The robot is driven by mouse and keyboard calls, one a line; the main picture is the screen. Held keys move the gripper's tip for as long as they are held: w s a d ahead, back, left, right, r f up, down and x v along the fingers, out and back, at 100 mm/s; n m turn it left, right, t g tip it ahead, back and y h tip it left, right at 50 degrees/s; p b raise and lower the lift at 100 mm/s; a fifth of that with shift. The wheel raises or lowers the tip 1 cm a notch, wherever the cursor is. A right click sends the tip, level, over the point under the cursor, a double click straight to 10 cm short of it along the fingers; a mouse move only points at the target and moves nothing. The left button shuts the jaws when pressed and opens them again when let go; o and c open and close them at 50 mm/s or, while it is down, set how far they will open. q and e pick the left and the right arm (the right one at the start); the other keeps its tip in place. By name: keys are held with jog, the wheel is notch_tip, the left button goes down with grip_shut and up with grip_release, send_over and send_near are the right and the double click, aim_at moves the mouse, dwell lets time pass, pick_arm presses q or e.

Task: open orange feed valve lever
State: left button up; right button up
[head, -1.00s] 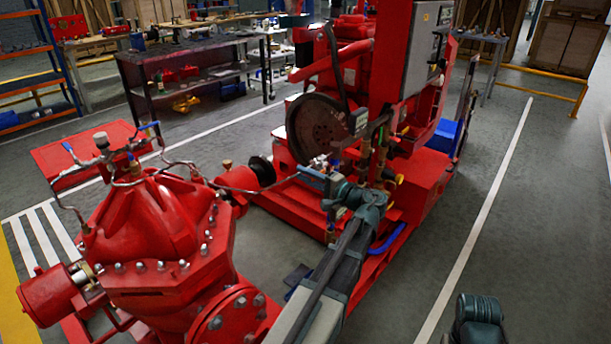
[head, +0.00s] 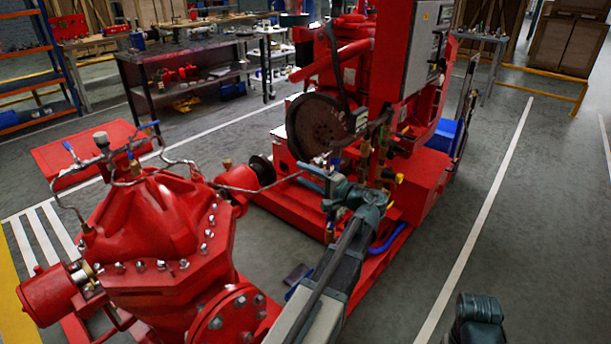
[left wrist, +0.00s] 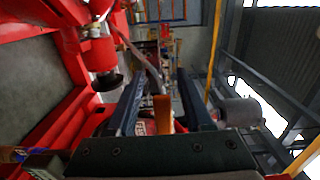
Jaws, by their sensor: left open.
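The orange feed valve lever (left wrist: 162,114) stands upright in the left wrist view, in the space between the two dark fingers of my left gripper (left wrist: 161,80). The fingers are apart, one on each side of the lever, and I see a gap on both sides. In the head view my left gripper (head: 318,176) reaches in among the pipes and valves at the near side of the red engine (head: 345,75). The lever cannot be made out there.
A red pump casing (head: 155,235) with bolts stands at the left. A dark flywheel (head: 318,130) and hanging valves with a yellow handle (head: 399,178) are close to my left arm. Open grey floor (head: 535,215) lies to the right.

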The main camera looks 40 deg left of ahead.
pick_arm(q)
jog(key=s+d, duration=0.1)
jog(key=d, duration=1.2)
jog(key=shift+d, duration=0.4)
jog(key=shift+s, duration=0.1)
jog(key=s+d+m+h+p, duration=0.1)
jog(key=s+d+h+p, duration=0.4)
jog(key=d, duration=0.4)
jog(key=s+d+f+m+g+h+p, duration=0.1)
jog(key=s+d+h+p, duration=0.5)
jog(key=d+p, duration=0.2)
jog(key=s+d+m+h+p, duration=0.1)
jog(key=s+d+h+p, duration=0.4)
jog(key=d, duration=0.4)
jog(key=shift+s+d+f+h+p, duration=0.4)
jog(key=shift+s+p, duration=0.35)
jog(key=shift+p, duration=0.3)
